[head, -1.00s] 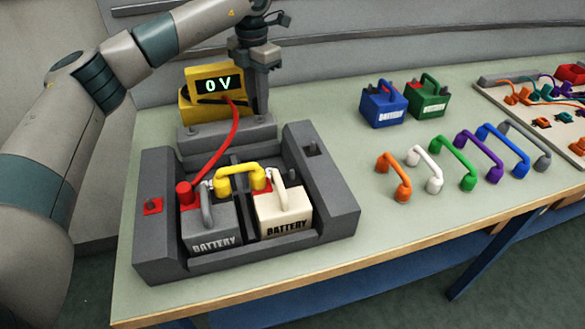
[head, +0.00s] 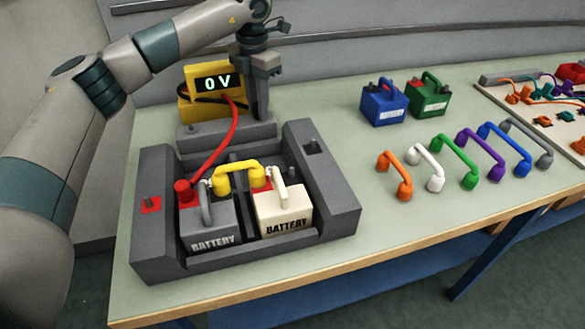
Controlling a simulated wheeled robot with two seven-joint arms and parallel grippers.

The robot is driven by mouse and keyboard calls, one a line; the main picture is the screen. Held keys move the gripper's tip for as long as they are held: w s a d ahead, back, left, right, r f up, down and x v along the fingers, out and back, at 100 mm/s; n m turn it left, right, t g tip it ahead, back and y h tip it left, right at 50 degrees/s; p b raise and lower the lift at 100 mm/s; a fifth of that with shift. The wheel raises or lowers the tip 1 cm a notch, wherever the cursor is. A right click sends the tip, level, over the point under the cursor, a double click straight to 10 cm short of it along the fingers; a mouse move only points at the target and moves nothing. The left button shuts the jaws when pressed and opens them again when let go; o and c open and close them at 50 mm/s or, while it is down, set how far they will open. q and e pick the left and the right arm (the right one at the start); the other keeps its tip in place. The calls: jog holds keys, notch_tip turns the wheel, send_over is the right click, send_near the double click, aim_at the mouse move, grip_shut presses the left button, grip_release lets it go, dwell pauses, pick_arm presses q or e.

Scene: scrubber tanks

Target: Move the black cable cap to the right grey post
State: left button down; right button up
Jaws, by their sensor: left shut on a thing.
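My left gripper (head: 257,112) hangs from the upper edge, just right of the yellow meter (head: 212,84), which reads 0 V. It is shut; the black cable (head: 190,90) runs across the meter's front toward it. The black cap itself is hidden at the fingers. The right grey post (head: 310,146) stands bare on the right arm of the dark grey tray (head: 345,205), below and right of my gripper. The left post (head: 149,201) stands on a red pad. The red cap (head: 183,190) with its red cable sits on the grey battery's left terminal. My right gripper is out of view.
The grey battery (head: 208,230) and cream battery (head: 284,211) sit in the tray, joined by a yellow bridge (head: 238,170). A blue battery (head: 384,104) and green battery (head: 430,97) stand to the right. Several coloured bridges, including an orange one (head: 402,180), line the table.

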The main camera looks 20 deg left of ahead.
dwell(0.3)
pick_arm(q)
jog(key=c, duration=1)
grip_release()
jog(key=shift+r+p, duration=2.65)
jog(key=shift+r, duration=1.6)
